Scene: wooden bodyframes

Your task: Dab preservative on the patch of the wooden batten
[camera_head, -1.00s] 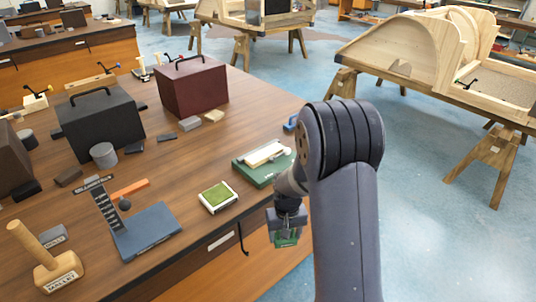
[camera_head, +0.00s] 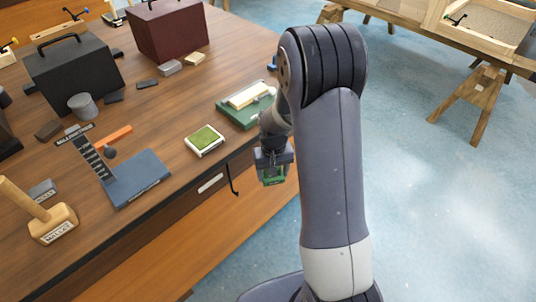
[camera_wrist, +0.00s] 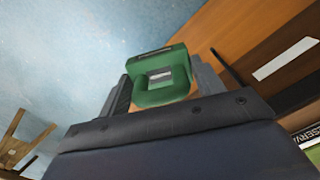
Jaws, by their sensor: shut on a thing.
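My gripper (camera_head: 274,166) is shut on a green block-like tool (camera_head: 272,177), held beyond the front edge of the workbench. In the wrist view, the green tool (camera_wrist: 158,62) sits between the fingers (camera_wrist: 160,90) and bears a small grey label. A pad with a green top in a pale frame (camera_head: 205,140) lies on the bench, left of my gripper and apart from it. It partly shows in the wrist view, with cut-off lettering (camera_wrist: 309,137). A pale wooden piece, seemingly the batten (camera_head: 247,95), lies on a green base (camera_head: 233,112); my arm partly hides it. No patch is distinguishable.
On the workbench (camera_head: 165,105) stand a blue-grey stand (camera_head: 143,178), a wooden mallet (camera_head: 48,218), a grey cylinder (camera_head: 83,105), a black case (camera_head: 72,75) and a maroon case (camera_head: 167,33). A dark hook (camera_head: 233,180) hangs at the front edge.

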